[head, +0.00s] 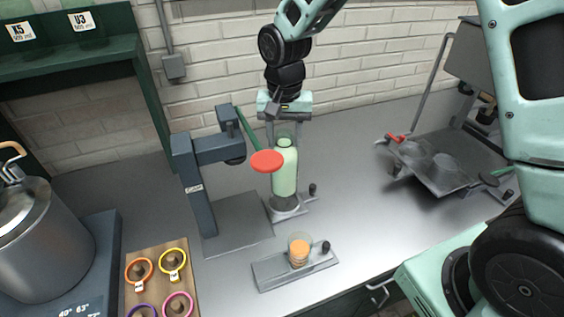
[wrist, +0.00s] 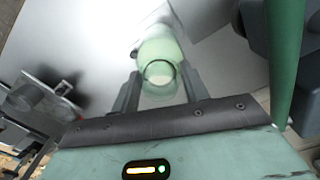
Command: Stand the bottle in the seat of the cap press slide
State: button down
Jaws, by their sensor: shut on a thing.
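The bottle (head: 284,178) is pale green and looks upright in the head view, its lower end at the seat of the cap press slide (head: 290,212). I cannot tell whether its base touches the seat. My gripper (head: 285,146) comes down from above, with its fingers on both sides of the bottle's upper part. In the wrist view the bottle (wrist: 158,55) stands between the two fingers of my gripper (wrist: 158,90), its open round mouth facing the camera. The dark cap press (head: 205,160) stands to the left, and its red knob (head: 267,161) partly overlaps the bottle.
A second small slide (head: 285,272) holding a clear cup of orange discs (head: 299,250) lies in front. A board of coloured rings (head: 158,270) and a steel pot (head: 40,235) are at the left. A metal tilted rack (head: 435,165) stands at the right. The counter between is clear.

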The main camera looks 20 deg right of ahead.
aim_at(284, 155)
jog(key=shift+f+p, duration=0.7)
jog(key=shift+f, duration=2.25)
jog(key=c, duration=0.7)
grip_release()
notch_tip(284, 155, up, 12)
jog(key=b, duration=0.2)
jog(key=shift+b, duration=0.4)
